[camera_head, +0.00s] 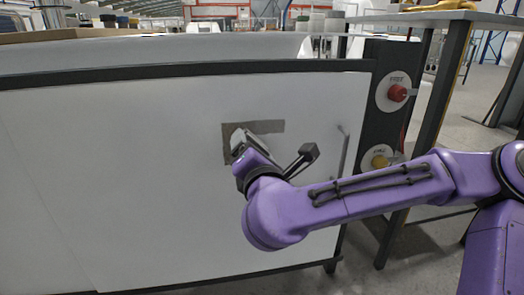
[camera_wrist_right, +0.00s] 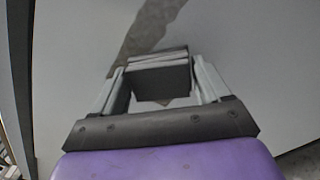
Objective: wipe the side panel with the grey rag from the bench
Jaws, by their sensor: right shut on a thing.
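The white side panel (camera_head: 130,150) fills much of the head view and bears a grey-brown dirt patch (camera_head: 265,127), partly hidden by my right gripper. My right gripper (camera_head: 240,143) is at the patch, its fingers toward the panel. In the right wrist view its fingers (camera_wrist_right: 160,82) are shut on a folded grey rag (camera_wrist_right: 157,60). The rag is at the lower edge of the dirt patch (camera_wrist_right: 152,24) in that view; whether it presses on the panel I cannot tell. My left gripper is not in view.
A dark post right of the panel carries a red knob (camera_head: 397,93) and a yellow knob (camera_head: 379,162). A bench (camera_head: 455,17) with a yellow thing on top stands at the upper right. The panel left of my gripper is clear.

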